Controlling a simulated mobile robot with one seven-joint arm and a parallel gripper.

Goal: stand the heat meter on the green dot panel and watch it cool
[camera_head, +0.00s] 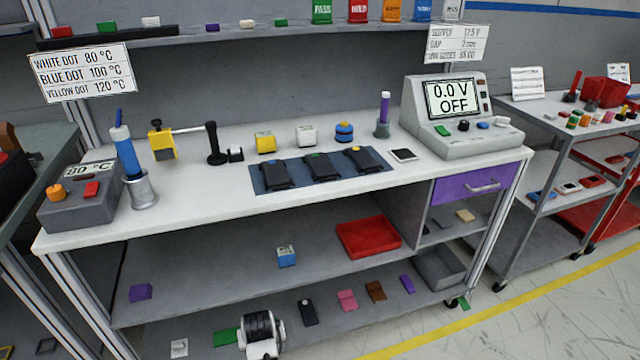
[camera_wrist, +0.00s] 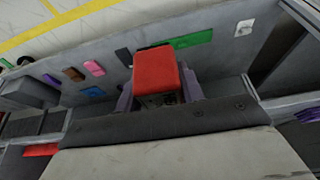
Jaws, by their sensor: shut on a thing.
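My gripper (camera_wrist: 158,96) shows in the wrist view with purple-grey fingers on both sides of a red-topped block, which I take to be the heat meter (camera_wrist: 158,70). It is shut on this block, whose face is turned from view. The head view shows part of my arm low in front of the bench; the fingers and held block are not clear there. The green dot panel (camera_head: 322,170) is the middle one of three black panels on a blue mat (camera_head: 262,185) on the bench top. Nothing stands on it.
Panels with a blue mark (camera_head: 275,177) and a yellow mark (camera_head: 364,161) flank it. A power supply (camera_head: 455,110) stands right. A blue block (camera_head: 287,256) and red tray (camera_head: 368,237) lie below.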

